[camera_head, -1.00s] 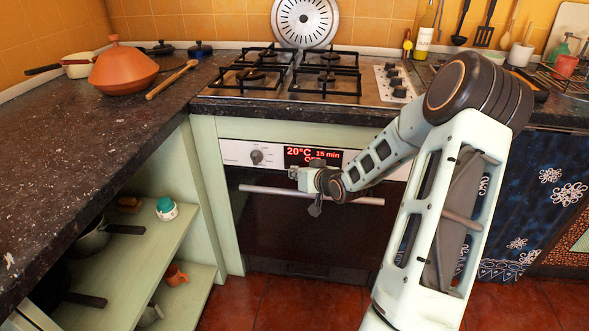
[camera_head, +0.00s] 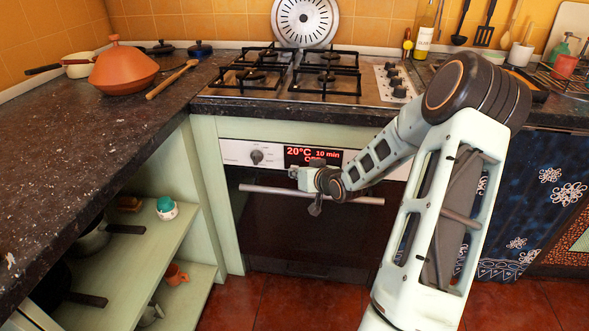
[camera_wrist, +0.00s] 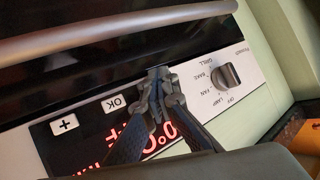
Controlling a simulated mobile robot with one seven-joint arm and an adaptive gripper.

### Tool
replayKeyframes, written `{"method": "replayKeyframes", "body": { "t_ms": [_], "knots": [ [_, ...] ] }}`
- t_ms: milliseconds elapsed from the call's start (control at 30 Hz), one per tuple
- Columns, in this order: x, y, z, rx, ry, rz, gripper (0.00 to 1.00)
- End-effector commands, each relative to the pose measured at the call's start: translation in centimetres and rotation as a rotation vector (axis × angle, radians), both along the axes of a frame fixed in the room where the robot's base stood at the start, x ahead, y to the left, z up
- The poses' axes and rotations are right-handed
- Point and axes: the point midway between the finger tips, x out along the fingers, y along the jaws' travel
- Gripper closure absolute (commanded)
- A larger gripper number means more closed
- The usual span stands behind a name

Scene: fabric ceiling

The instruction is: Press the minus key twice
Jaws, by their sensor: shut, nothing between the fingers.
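The oven's control panel (camera_head: 236,152) carries a lit red display (camera_head: 312,155) reading 20°C, 10 min and OFF. In the wrist view the panel appears nearly upside down, with a plus key (camera_wrist: 64,124) and an OK key (camera_wrist: 114,103) in a row. The minus key is not visible; my gripper covers the panel beside the OK key. My gripper (camera_wrist: 158,76) is shut and empty, its fingertips at the panel between the OK key and the mode knob (camera_wrist: 227,75). I cannot tell whether they touch it. In the head view my gripper (camera_head: 294,174) is just below the display.
The oven handle (camera_head: 262,190) runs across the door close below my gripper. A gas hob (camera_head: 225,92) sits above the oven. Open shelves (camera_head: 160,235) with pots and a small jar stand at the left.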

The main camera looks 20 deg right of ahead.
Motion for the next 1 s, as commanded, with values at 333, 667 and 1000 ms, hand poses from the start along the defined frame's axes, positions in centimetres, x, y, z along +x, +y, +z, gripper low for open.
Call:
{"method": "replayKeyframes", "body": {
  "t_ms": [333,667,1000],
  "knots": [
    [-1.1,0.7,0.0,0.000,0.000,-0.001,1.00],
    [-1.7,1.2,0.0,0.000,0.000,0.000,1.00],
    [-4.6,3.1,0.0,0.000,0.002,0.000,1.00]
  ]
}}
